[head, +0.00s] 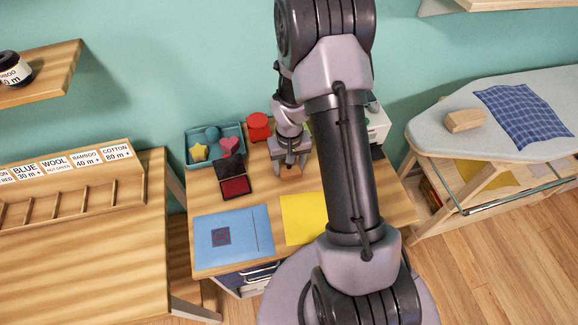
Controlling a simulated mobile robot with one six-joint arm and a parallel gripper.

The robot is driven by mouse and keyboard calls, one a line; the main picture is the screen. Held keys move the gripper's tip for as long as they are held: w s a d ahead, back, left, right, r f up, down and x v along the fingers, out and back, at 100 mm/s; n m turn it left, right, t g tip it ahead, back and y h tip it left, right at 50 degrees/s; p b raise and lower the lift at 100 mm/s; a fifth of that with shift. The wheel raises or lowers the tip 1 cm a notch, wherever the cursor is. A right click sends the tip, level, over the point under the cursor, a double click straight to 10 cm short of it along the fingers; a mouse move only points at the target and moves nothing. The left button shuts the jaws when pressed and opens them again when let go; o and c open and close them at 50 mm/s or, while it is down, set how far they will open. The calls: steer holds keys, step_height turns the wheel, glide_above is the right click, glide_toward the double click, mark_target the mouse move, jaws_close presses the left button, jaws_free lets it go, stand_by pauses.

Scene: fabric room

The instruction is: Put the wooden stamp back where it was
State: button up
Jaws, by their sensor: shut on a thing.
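My gripper (290,160) is at the back of the small wooden table (262,215). It is shut on a small brown wooden piece, seemingly the wooden stamp (283,171), which shows only in part below the fingers. I cannot tell whether the stamp touches the table. An open ink pad (235,186) with a red pad and dark lid lies left of my gripper. A blue sheet (245,222) with a dark reddish square print lies at the front left of the table.
A teal tray (190,135) holds a yellow star, a pink heart and a round teal piece. A red object (258,126) stands beside it. A yellow sheet (303,218) lies partly behind my arm. An ironing board (425,128) with a wooden block (465,120) and blue cloth stands right.

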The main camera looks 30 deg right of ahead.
steer(key=o, duration=1.4)
steer(key=shift+f, duration=0.1)
steer(key=r+p, duration=0.4)
steer(key=r, duration=0.8)
steer(key=shift+s, duration=0.2)
steer(key=s+a+r+t, duration=0.1)
steer(key=a+r, duration=0.4)
steer(key=r, duration=0.6)
steer(key=s+a+r+t, duration=0.1)
steer(key=s+a+r, duration=0.2)
steer(key=s+r, duration=0.1)
steer(key=s+a+r+t+y, duration=0.1)
steer(key=s+a+r+t, duration=0.1)
steer(key=s+a+r, duration=0.2)
steer(key=s+a+r+m+t+y, duration=0.1)
steer(key=s+a+r, duration=0.3)
steer(key=s+r, duration=0.2)
steer(key=shift+s+a, duration=0.15)
steer(key=shift+s, duration=0.8)
